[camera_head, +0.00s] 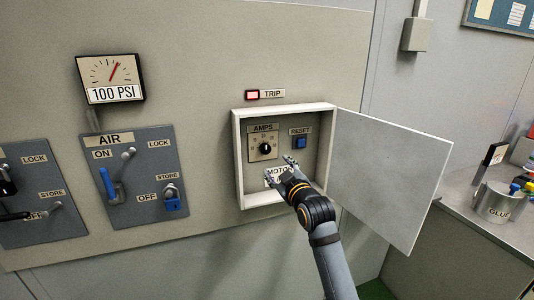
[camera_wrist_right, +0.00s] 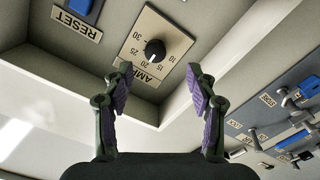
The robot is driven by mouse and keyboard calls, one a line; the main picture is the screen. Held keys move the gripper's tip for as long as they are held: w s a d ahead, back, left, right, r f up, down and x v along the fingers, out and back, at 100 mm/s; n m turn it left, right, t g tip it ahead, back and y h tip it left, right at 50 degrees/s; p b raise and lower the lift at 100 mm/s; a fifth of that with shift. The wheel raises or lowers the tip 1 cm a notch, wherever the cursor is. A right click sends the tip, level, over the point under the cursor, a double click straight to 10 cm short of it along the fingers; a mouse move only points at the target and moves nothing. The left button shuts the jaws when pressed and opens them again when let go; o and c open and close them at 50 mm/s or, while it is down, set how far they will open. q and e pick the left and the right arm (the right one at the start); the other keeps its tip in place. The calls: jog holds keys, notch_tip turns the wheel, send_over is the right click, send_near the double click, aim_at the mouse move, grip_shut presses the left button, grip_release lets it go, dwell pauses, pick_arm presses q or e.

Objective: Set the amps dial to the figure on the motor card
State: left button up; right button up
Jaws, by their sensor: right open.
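The amps dial (camera_head: 264,146) is a round black knob on a beige scale plate inside an open wall box. In the right wrist view the knob (camera_wrist_right: 155,50) shows with figures from 10 to 30 around it; I cannot tell surely where it points. The motor card (camera_head: 271,182) is a white label low in the box, mostly hidden by my right gripper, so its figure is not readable. My right gripper (camera_head: 279,169) is open and empty, below and right of the dial. In the wrist view its fingers (camera_wrist_right: 158,78) are apart, not touching the knob. My left gripper is not in view.
A blue RESET button (camera_head: 300,142) sits right of the dial. The box's door (camera_head: 392,175) is swung open to the right. A lit TRIP lamp (camera_head: 252,95) is above. The AIR panel (camera_head: 145,180) with levers and a blue padlock (camera_head: 173,205) is left, under a gauge (camera_head: 110,78).

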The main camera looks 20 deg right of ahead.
aim_at(266, 150)
jog(key=w, duration=0.3)
jog(key=w+r+p, duration=0.1)
jog(key=w, duration=0.2)
jog(key=w+p, duration=0.1)
jog(key=w, duration=0.3)
jog(key=shift+w+a+r, duration=0.1)
jog(key=shift+a+r, duration=0.1)
jog(key=shift+a, duration=0.05)
jog(key=shift+c, duration=0.2)
jog(key=c, duration=1.1)
jog(key=shift+p, duration=0.3)
